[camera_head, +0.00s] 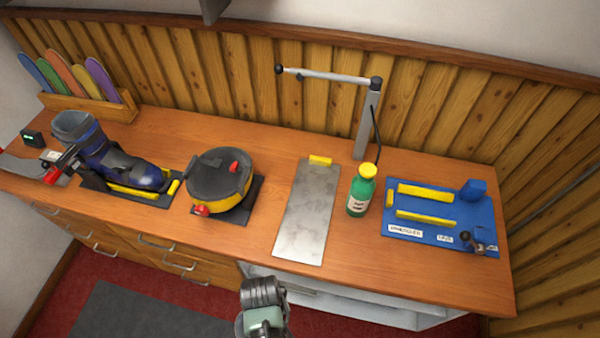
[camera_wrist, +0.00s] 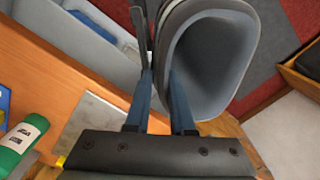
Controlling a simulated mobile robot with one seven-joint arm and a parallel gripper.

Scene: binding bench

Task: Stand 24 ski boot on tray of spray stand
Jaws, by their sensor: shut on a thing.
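My gripper (camera_wrist: 161,78) is shut on the cuff wall of a grey ski boot (camera_wrist: 245,60), one finger outside and one inside the opening. I look down into its pale grey lining; its lower part and any number are hidden. The spray stand's tray (camera_head: 303,215) is a bare, scuffed metal plate with a yellow block at its back edge. It also shows in the wrist view (camera_wrist: 97,112), left of the boot. The stand's grey post (camera_head: 367,125) rises behind it. In the head view only part of my arm shows at the bottom, not the held boot.
A green bottle (camera_head: 361,192) stands just right of the tray. A blue board (camera_head: 430,228) with yellow bars lies farther right. A black and yellow round device (camera_head: 223,180) and a blue boot (camera_head: 105,155) stand to the left. The bench front beside the tray is clear.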

